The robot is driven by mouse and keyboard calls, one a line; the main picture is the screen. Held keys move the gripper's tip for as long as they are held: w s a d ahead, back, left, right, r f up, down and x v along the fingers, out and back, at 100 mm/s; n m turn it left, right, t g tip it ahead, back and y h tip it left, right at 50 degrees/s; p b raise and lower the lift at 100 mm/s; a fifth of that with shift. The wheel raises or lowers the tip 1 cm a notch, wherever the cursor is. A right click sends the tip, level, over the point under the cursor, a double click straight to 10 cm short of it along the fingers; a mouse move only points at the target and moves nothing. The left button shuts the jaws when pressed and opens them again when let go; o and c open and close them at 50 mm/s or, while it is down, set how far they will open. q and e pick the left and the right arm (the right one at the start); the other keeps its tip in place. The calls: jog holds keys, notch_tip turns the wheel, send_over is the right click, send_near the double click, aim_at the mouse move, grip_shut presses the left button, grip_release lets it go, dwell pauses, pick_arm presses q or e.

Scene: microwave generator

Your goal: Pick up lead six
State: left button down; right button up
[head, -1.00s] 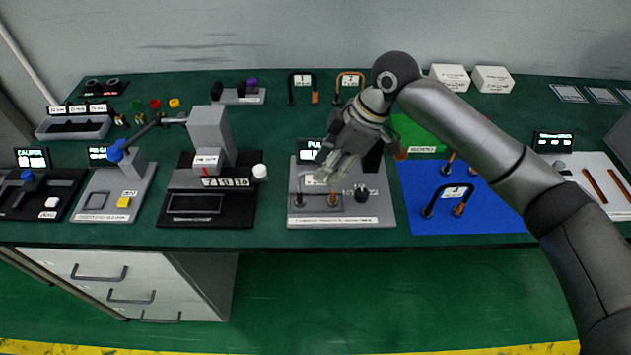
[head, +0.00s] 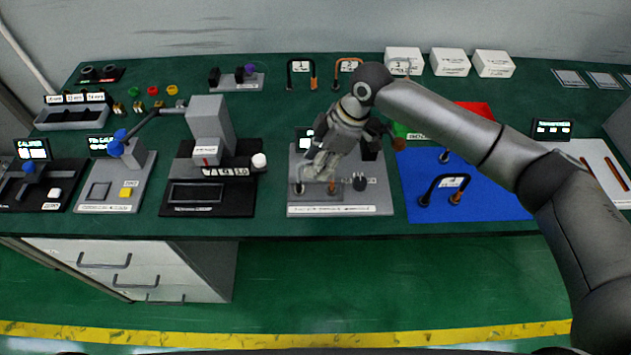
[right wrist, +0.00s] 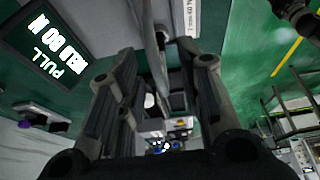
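My right gripper (head: 318,172) is over the front of the pull tester, a grey plate (head: 350,210) with a dark knob (head: 360,183). A lead with one dark end and one copper end (head: 332,187) stands on that plate, its middle hidden by the gripper. Its number cannot be read, so I cannot tell whether it is lead six. In the right wrist view the two fingers (right wrist: 158,100) are spread apart. My left gripper is out of view.
Lead four (head: 443,188) stands on the blue mat (head: 480,205), right of the tester. Leads one (head: 301,72) and two (head: 348,72) stand at the back. A black device with a white knob (head: 258,160) stands to the left. White boxes (head: 450,62) line the back.

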jog(key=shift+x, duration=1)
grip_shut()
jog(key=shift+w+r, duration=0.1)
